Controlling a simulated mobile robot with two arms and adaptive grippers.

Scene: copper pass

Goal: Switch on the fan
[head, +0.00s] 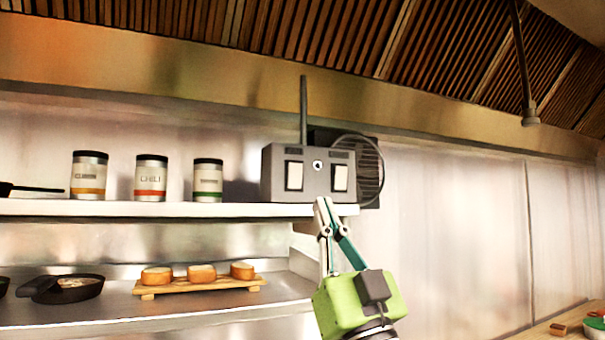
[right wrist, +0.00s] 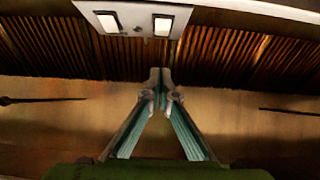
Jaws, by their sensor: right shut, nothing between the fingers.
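A grey box (head: 315,186) with two white rectangular switch-like panels and a small round knob or light between them stands on the upper shelf, at its right end. A thin rod rises from its top. A round wire fan cage (head: 371,168) shows behind its right side, partly hidden by it. My right gripper (head: 323,203) is shut and empty, pointing up just below the box's front. I cannot tell if it touches. In the right wrist view, the closed fingertips (right wrist: 160,76) are below the box (right wrist: 134,18), apart from it in the picture. My left gripper is out of view.
The upper shelf (head: 130,208) holds several labelled canisters (head: 151,177) left of the box. Below, a wooden board (head: 200,286) with bread pieces and a dark pan (head: 62,288) stand on the counter. The slatted hood is overhead. The wall to the right is clear.

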